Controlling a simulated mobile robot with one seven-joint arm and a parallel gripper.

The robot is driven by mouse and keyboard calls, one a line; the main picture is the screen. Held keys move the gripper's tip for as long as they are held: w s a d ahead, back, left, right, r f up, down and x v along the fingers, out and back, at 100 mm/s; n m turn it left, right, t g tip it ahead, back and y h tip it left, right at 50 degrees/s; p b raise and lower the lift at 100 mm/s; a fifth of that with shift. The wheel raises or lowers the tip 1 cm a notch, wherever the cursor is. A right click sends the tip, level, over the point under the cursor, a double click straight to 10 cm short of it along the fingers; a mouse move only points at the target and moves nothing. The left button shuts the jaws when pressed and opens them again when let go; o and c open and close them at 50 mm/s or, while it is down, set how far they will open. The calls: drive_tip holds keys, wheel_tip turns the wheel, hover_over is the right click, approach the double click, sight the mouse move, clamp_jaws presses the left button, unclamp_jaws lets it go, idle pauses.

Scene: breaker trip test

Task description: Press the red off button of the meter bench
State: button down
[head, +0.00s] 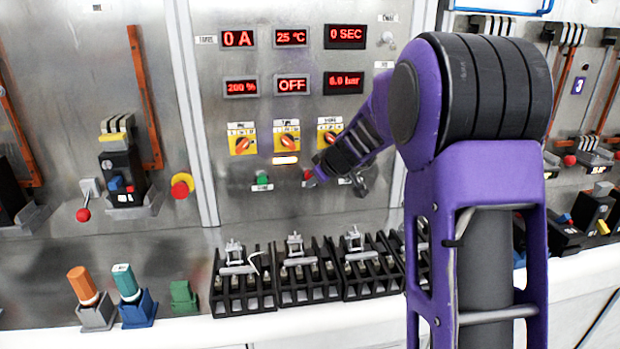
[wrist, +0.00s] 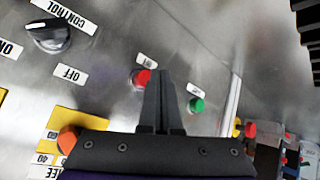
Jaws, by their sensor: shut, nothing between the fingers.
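The red off button (wrist: 141,79) shows in the wrist view, on the grey metal panel just left of my fingertips. It is partly beside and behind the finger edge. A green button (wrist: 196,105) is on the other side of the fingers. My gripper (wrist: 163,76) is shut and empty, its fingers pointing at the panel between the two buttons. In the head view my gripper (head: 318,178) is at the lower part of the meter bench panel (head: 235,202), right of the green button (head: 262,178). I cannot tell whether the fingertips touch the panel.
Three orange rotary switches on yellow plates, one of them the middle switch (head: 287,141), sit above the buttons. Red displays are higher up, one reading OFF (head: 292,85). Black terminal blocks (head: 248,292) line the bench below. A black knob (wrist: 48,36) is on the panel.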

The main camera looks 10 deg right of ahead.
idle(0.4)
drive_tip(key=shift+w, duration=0.45)
drive_tip(key=shift+w, duration=0.45)
idle(0.6)
drive_tip(key=shift+s+b, duration=0.1)
drive_tip(key=shift+b, duration=0.25)
drive_tip(key=shift+s+b, duration=0.75)
drive_tip(key=shift+s, duration=0.05)
